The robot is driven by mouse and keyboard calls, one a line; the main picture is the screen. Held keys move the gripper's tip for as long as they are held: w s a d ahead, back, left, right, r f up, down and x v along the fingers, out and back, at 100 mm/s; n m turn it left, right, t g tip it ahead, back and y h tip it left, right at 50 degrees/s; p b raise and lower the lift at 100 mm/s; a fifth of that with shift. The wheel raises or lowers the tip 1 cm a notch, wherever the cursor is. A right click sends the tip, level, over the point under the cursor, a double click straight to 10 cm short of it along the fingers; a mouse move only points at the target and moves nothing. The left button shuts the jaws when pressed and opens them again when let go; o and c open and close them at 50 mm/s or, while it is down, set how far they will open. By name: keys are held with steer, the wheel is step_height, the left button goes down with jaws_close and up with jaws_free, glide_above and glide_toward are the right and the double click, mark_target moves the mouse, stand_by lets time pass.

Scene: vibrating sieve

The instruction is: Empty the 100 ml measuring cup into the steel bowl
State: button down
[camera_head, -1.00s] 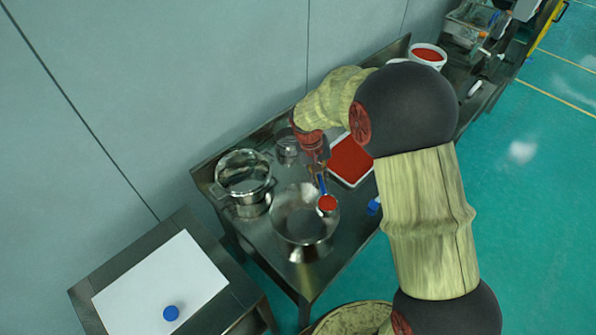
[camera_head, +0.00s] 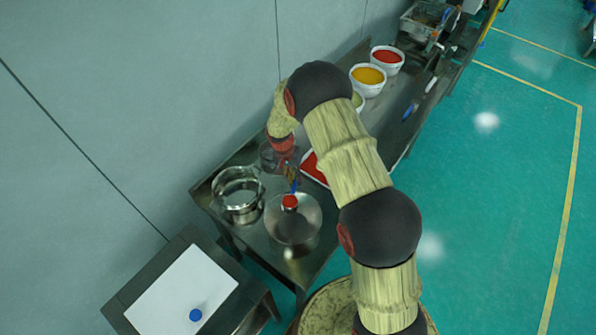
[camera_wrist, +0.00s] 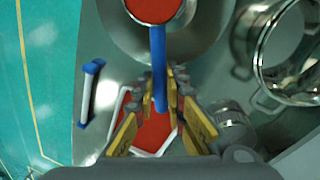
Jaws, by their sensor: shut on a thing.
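The measuring cup (camera_head: 290,202) has a blue handle and is filled with red material. In the wrist view the cup (camera_wrist: 153,8) looks level and its handle points back to my gripper. My gripper (camera_wrist: 160,92) is shut on the blue handle; it also shows in the head view (camera_head: 291,176), partly hidden by my arm. The cup is over the far part of the wide steel bowl (camera_head: 300,236). The bowl also shows in the wrist view (camera_wrist: 205,45); its visible inside looks bare. The height of the cup above it is hard to tell.
A steel pot (camera_head: 240,212) stands left of the bowl, and a clear jar (camera_head: 268,158) behind. A red-filled tray (camera_head: 312,168) lies close to my gripper. White bowls with red (camera_head: 388,58) and yellow (camera_head: 368,78) contents stand farther back. A blue-and-white tool (camera_wrist: 88,92) lies beside the tray.

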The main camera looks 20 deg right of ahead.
steer(key=shift+s+d+r+m+p, duration=0.15)
steer(key=shift+m+p, duration=0.2)
steer(key=shift+p, duration=0.75)
steer(key=shift+w+d+r+m+p, duration=0.1)
steer(key=shift+m+p, duration=0.3)
steer(key=shift+p, duration=0.65)
steer(key=shift+s+d+r+m+p, duration=0.15)
steer(key=shift+m+p, duration=0.2)
steer(key=shift+p, duration=0.75)
steer(key=p, duration=0.1)
steer(key=m+p, duration=0.1)
steer(key=p, duration=0.1)
steer(key=shift+s+d+f+g, duration=0.1)
steer(key=shift+f+g, duration=0.2)
steer(key=shift+f+p, duration=0.1)
steer(key=shift+p, duration=0.2)
steer(key=shift+s+y+p, duration=0.1)
steer(key=shift+y+p, duration=0.2)
steer(key=t+y, duration=0.1)
steer(key=f+t+y+b, duration=0.1)
steer(key=shift+t, duration=0.3)
steer(key=shift+d+t+b, duration=0.15)
steer(key=shift+t+b, duration=0.15)
steer(key=shift+b, duration=0.6)
steer(key=b, duration=0.2)
steer(key=shift+y+b, duration=0.3)
